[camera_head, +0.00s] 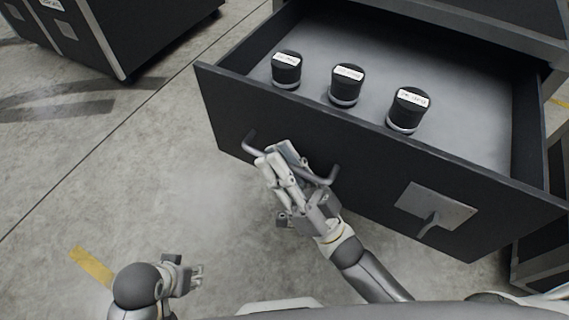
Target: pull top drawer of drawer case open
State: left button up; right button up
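The top drawer (350,165) of the dark drawer case (480,22) stands pulled well out, with its grey inside showing. Three black cylinders with white labels stand upright in it: the left one (286,70), the middle one (347,85) and the right one (408,110). My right gripper (275,160) is at the drawer's bar handle (322,178), with its fingers around the middle of the bar, and looks shut on it. My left gripper (197,275) is low at the lower left, away from the drawer; its finger state is too small to tell.
A metal plate with a latch (436,206) sits on the drawer front, right of the handle. Another dark case (120,35) stands at the upper left. The concrete floor (110,180) left of the drawer is clear, with a yellow floor mark (92,266).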

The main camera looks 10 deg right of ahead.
jog(key=v, duration=1.2)
